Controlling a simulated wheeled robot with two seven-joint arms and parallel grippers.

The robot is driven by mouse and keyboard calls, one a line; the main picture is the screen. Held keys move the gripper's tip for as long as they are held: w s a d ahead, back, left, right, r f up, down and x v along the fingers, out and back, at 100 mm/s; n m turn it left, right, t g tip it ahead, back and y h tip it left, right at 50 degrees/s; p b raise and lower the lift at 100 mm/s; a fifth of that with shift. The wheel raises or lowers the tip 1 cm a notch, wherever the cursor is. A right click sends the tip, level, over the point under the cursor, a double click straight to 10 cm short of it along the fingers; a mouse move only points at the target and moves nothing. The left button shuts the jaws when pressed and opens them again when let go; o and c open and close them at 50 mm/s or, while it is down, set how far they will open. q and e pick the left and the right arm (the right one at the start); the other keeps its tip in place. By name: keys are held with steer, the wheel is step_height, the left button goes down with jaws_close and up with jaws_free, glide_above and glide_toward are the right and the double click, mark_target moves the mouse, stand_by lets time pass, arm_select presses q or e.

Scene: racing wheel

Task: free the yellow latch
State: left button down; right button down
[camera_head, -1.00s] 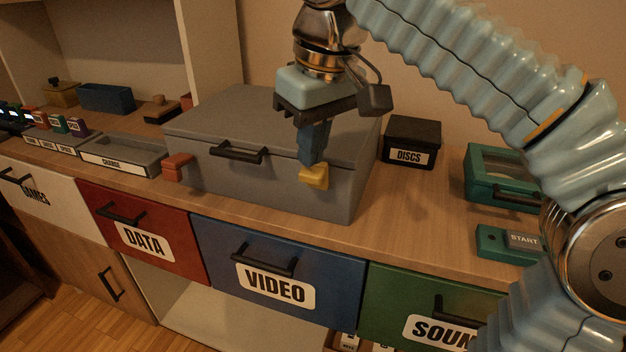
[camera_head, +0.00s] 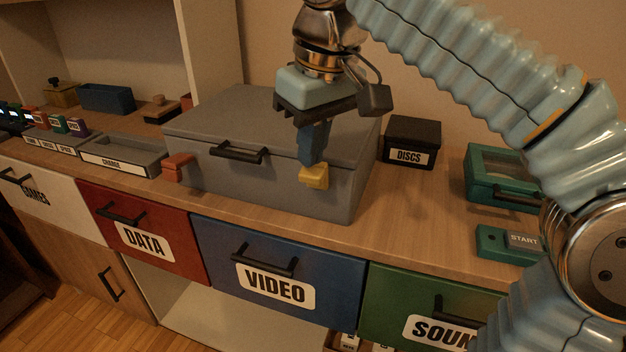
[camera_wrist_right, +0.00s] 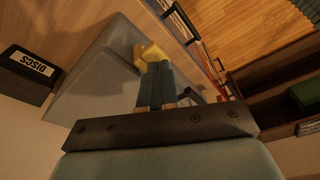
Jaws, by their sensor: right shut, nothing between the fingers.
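The yellow latch (camera_head: 314,177) is on the front of the grey case (camera_head: 270,190), right of the case's black handle (camera_head: 238,152). My right gripper (camera_head: 312,162) is shut and empty, pointing down, with its tips right at the top of the yellow latch. I cannot tell if they touch it. In the right wrist view the yellow latch (camera_wrist_right: 150,55) shows just beyond the shut fingertips (camera_wrist_right: 158,64). An orange-red latch (camera_head: 176,167) is at the left of the case front. The case lid looks closed. My left gripper is not in view.
A black DISCS box (camera_head: 412,142) stands right of the case. A teal box (camera_head: 495,172) and a START button unit (camera_head: 510,242) are further right, near my right arm. A grey CHANGE tray (camera_head: 124,157) is on the left. Labelled drawers lie below the counter's front edge.

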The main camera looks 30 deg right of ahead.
steer(key=shift+f, duration=0.1)
stand_by(0.3)
steer(key=shift+f+b, duration=0.45)
steer(key=shift+f, duration=0.1)
